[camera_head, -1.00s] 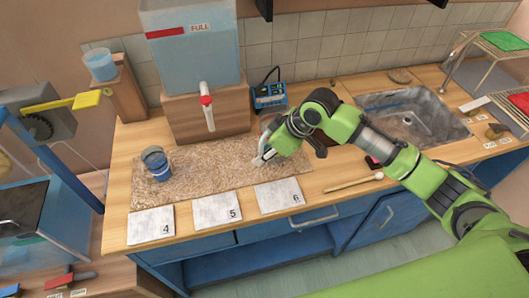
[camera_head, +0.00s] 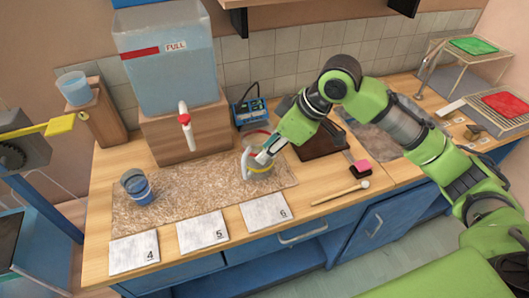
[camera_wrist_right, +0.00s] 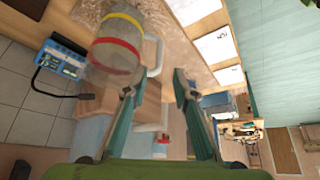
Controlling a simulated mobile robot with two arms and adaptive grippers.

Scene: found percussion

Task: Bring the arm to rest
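My right gripper (camera_head: 265,157) is at the right end of the speckled mat in the head view, close to a clear mug (camera_head: 257,170) with a yellow band, a red band and a pale handle. The gripper overlaps part of the mug there. In the wrist view the right gripper (camera_wrist_right: 155,84) is open, its two fingers apart with nothing between the tips. The mug (camera_wrist_right: 117,45) stands beyond the fingers, its handle towards them; I cannot tell whether a finger touches it. My left gripper is not in view.
A blue-banded cup (camera_head: 136,187) stands on the mat (camera_head: 195,190). Tiles 4 (camera_head: 134,252), 5 (camera_head: 202,231) and 6 (camera_head: 266,212) line the front. A water tank (camera_head: 165,60) with a tap, a blue device (camera_head: 250,112) and a wooden mallet (camera_head: 340,193) are nearby.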

